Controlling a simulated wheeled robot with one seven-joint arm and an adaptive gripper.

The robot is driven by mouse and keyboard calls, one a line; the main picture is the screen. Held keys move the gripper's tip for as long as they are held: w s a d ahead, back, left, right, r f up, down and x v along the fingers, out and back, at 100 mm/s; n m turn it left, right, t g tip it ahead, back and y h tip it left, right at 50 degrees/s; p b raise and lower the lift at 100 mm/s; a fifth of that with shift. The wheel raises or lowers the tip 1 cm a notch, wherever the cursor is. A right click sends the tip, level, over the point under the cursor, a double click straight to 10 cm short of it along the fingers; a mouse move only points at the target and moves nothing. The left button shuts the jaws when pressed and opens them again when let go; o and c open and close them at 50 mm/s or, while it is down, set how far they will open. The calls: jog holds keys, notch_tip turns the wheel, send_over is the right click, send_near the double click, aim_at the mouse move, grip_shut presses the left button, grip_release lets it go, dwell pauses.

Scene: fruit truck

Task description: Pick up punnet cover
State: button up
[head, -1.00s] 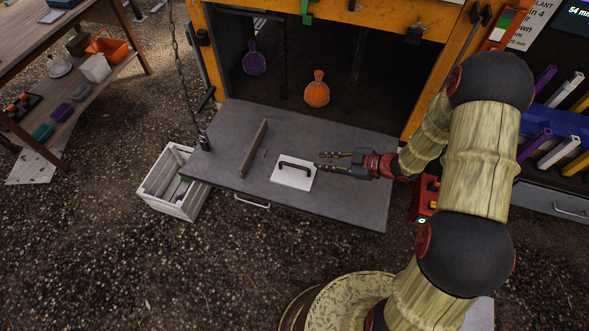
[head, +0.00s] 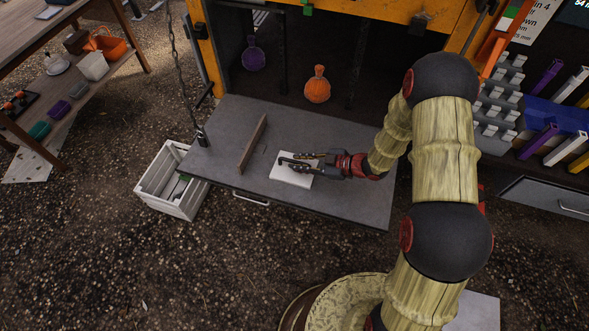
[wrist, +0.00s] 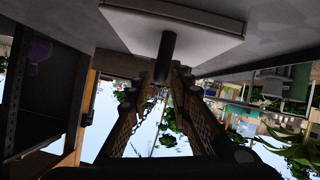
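The punnet cover (head: 289,178) is a white square plate with a dark bar handle (head: 284,160), lying flat on the grey fold-down shelf (head: 340,205). My gripper (head: 299,161) is low over the cover, reaching in from the right, and hides part of the handle. In the wrist view the cover (wrist: 185,24) fills the top, and its handle (wrist: 165,57) shows end-on. The fingers (wrist: 155,80) are apart, with the handle's near end between or just beyond their tips. I cannot tell if they touch it.
A wooden strip (head: 252,143) stands on the shelf left of the cover. A white crate (head: 172,185) is on the ground at the left. A chain (head: 182,75) hangs at the shelf's left side. Purple (head: 254,55) and orange (head: 317,87) bottle-shaped items are in the dark opening behind.

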jog(key=shift+x, duration=1.2)
jog(key=c, duration=0.4)
grip_shut()
